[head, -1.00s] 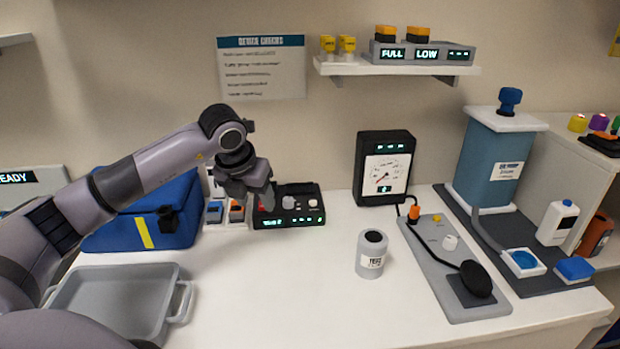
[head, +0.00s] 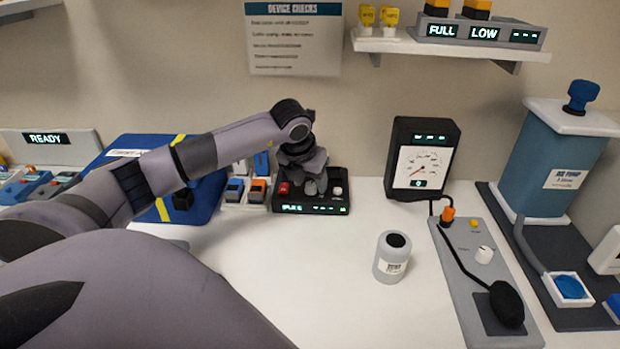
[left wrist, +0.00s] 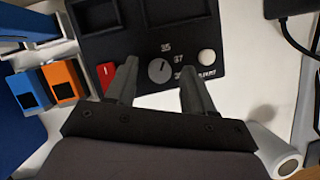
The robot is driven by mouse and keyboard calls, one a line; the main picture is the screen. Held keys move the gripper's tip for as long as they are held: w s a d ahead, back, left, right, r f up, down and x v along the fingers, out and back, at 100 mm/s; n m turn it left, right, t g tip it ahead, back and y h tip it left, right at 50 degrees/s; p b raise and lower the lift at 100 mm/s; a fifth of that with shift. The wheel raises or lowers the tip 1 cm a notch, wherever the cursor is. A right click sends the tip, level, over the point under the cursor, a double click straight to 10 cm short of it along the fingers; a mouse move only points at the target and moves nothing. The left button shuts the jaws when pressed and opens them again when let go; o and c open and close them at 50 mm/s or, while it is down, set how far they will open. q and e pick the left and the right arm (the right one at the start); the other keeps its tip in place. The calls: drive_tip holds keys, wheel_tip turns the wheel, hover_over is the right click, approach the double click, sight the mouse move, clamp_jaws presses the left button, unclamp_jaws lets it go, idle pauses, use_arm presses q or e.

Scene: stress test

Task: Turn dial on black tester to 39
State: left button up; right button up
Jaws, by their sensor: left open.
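The black tester (head: 326,207) stands on the white table against the wall. It has a red switch, a grey dial, a white knob and a small lit display too blurred to read surely. In the left wrist view the tester (left wrist: 120,42) shows its round grey dial (left wrist: 160,71), with 35 printed above it and 37 to its upper right. Another label at lower right is partly hidden by a finger. My left gripper (head: 308,182) is open above the tester, its fingers (left wrist: 158,80) on either side of the dial. Contact cannot be told. My right gripper is out of view.
Small blue (head: 234,190) and orange (head: 257,190) blocks and a blue case (head: 128,152) stand left of the tester. A gauge box (head: 423,158), a labelled jar (head: 392,257) and a grey panel (head: 468,300) are to the right. The table between is clear.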

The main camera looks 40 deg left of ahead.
use_arm(q)
drive_tip(key=shift+w+f, duration=0.1)
drive_tip(key=shift+f, duration=0.1)
clamp_jaws()
drive_tip(key=shift+m, duration=0.3)
drive_tip(key=shift+a+f+m+h+b, duration=0.15)
drive_tip(key=shift+m+h+b, duration=0.45)
drive_tip(key=shift+m+b, duration=0.45)
drive_tip(key=m+h, duration=0.1)
drive_tip(key=m, duration=0.3)
drive_tip(key=shift+a+b, duration=0.1)
drive_tip(key=shift+b, duration=0.2)
drive_tip(key=m+h, duration=0.1)
drive_tip(key=m, duration=0.3)
drive_tip(key=m+g+h, duration=0.1)
drive_tip(key=m, duration=0.1)
drive_tip(key=shift+w+a+r+h, duration=0.1)
drive_tip(key=shift+w+r+h, duration=0.05)
drive_tip(key=shift+r+h, duration=0.15)
drive_tip(key=m+g, duration=0.1)
drive_tip(key=m, duration=0.1)
drive_tip(key=m+h, duration=0.1)
drive_tip(key=m, duration=0.2)
drive_tip(key=shift+w+f+g+b, duration=0.1)
drive_tip(key=shift+g+b, duration=0.25)
drive_tip(key=shift+g, duration=0.05)
drive_tip(key=shift+m, duration=0.25)
